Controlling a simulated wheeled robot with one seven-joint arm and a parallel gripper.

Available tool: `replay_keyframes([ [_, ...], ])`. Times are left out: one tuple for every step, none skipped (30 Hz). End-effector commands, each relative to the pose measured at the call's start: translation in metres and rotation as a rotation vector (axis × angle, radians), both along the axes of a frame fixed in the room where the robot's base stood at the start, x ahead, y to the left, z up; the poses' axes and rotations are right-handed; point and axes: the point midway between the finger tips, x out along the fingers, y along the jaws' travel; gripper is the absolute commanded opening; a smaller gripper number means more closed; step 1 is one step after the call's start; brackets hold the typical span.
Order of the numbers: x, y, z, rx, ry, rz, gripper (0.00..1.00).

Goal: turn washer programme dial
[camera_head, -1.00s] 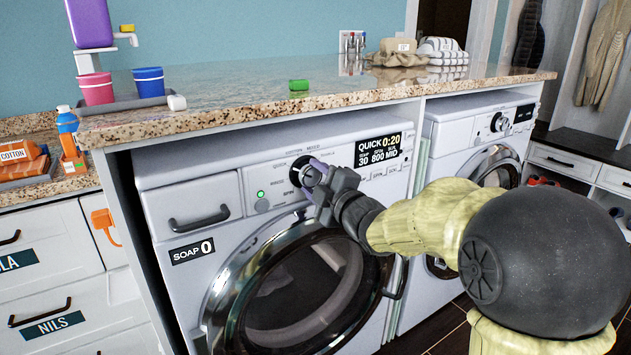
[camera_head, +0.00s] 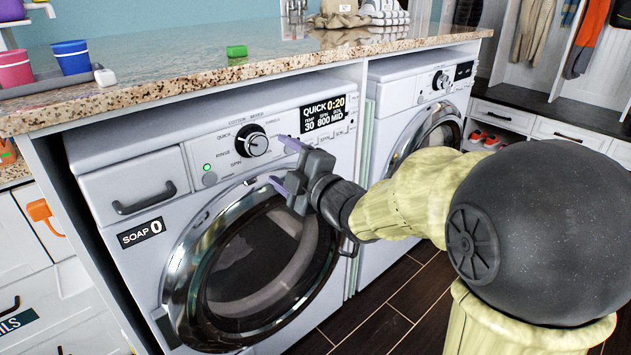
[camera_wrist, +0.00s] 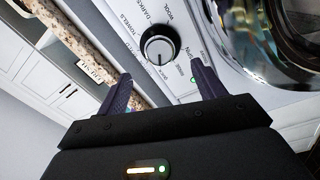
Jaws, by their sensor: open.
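The washer programme dial (camera_head: 252,141) is a black round knob with a pale pointer line, on the white front panel of the left washer (camera_head: 150,155). Printed programme names ring it. The display (camera_head: 323,113) reads QUICK 0:20, 30, 800, MID. My gripper (camera_head: 281,162) is open and empty, to the right of the dial and apart from it, in front of the panel. In the wrist view the dial (camera_wrist: 158,45) lies beyond and between the two purple-grey fingers of my gripper (camera_wrist: 164,82), with nothing between them.
The round glass door (camera_head: 255,265) is shut below the panel. A granite counter (camera_head: 180,85) overhangs the washer and holds a green block (camera_head: 236,51) and two cups. A second washer (camera_head: 400,90) stands to the right. Dark floor is clear at lower right.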

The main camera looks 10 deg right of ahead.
Motion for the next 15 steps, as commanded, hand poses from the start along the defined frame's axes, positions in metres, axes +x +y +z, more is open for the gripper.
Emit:
replay_keyframes([
  [-0.010, -0.007, 0.001, 0.002, 0.000, -0.002, 0.69],
  [-0.014, -0.010, 0.001, 0.000, 0.000, -0.003, 0.69],
  [-0.021, -0.015, 0.000, 0.000, 0.000, -0.003, 0.69],
  [-0.026, -0.018, 0.001, 0.001, -0.001, -0.003, 0.69],
  [-0.031, -0.021, 0.000, -0.001, 0.001, -0.004, 0.69],
  [-0.038, -0.026, 0.000, 0.000, 0.000, -0.003, 0.69],
  [-0.043, -0.029, 0.000, 0.000, 0.000, -0.003, 0.69],
  [-0.047, -0.032, -0.001, -0.001, 0.000, -0.003, 0.69],
  [-0.054, -0.037, -0.001, 0.000, 0.000, -0.004, 0.69],
  [-0.058, -0.039, -0.001, 0.000, 0.000, -0.003, 0.69],
  [-0.062, -0.042, -0.002, 0.000, 0.001, -0.003, 0.69],
  [-0.067, -0.046, -0.002, 0.000, 0.001, -0.003, 0.69],
  [-0.070, -0.048, -0.002, 0.000, 0.001, -0.002, 0.69],
  [-0.073, -0.049, -0.003, 0.000, 0.001, -0.002, 0.69],
  [-0.076, -0.051, -0.003, 0.000, 0.001, -0.002, 0.69],
])
